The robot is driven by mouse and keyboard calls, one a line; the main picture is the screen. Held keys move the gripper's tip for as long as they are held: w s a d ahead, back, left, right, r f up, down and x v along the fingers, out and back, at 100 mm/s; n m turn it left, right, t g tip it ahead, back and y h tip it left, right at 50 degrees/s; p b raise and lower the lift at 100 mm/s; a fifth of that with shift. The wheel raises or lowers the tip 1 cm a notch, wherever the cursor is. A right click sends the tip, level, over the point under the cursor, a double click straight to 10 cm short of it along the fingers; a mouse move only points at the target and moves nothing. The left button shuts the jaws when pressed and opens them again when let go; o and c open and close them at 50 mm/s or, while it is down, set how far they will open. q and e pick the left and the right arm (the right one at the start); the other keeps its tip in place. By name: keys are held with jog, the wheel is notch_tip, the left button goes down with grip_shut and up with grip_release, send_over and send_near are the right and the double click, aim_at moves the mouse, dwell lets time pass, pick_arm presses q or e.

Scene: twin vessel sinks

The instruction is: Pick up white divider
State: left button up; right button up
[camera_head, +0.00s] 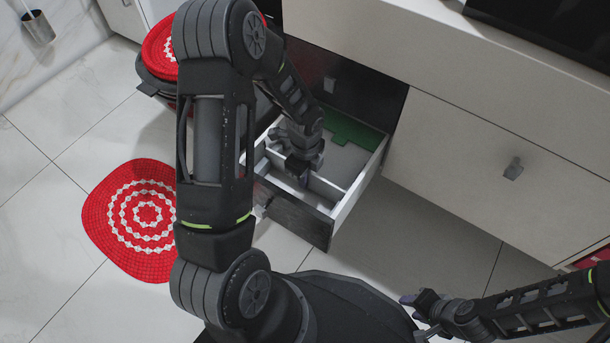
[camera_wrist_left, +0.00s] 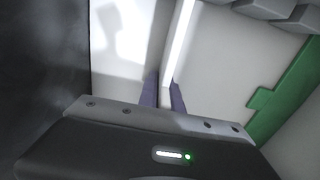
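The white divider (camera_head: 327,187) is a thin upright strip inside the open drawer (camera_head: 352,196). My left gripper (camera_head: 298,172) reaches down into the drawer at the divider. In the left wrist view the divider (camera_wrist_left: 181,40) runs between the two purple fingertips (camera_wrist_left: 164,94), which are close together on either side of it. The left gripper appears shut on the divider, and the divider still stands inside the drawer. My right gripper (camera_head: 412,308) is low at the right, away from the drawer; its finger gap is too small to read.
A green piece (camera_head: 350,132) lies at the drawer's back, also in the left wrist view (camera_wrist_left: 285,95). A closed cabinet front with a handle (camera_head: 513,168) is at right. A red-and-white round mat (camera_head: 147,220) lies on the tiled floor at left.

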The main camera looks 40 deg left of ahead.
pick_arm(q)
grip_shut()
jog(key=shift+r, duration=0.1)
dwell(0.3)
jog(key=shift+r+p, duration=0.3)
jog(key=shift+r, duration=0.2)
notch_tip(320, 180, up, 17)
jog(key=p, duration=0.6)
jog(key=shift+f, duration=0.1)
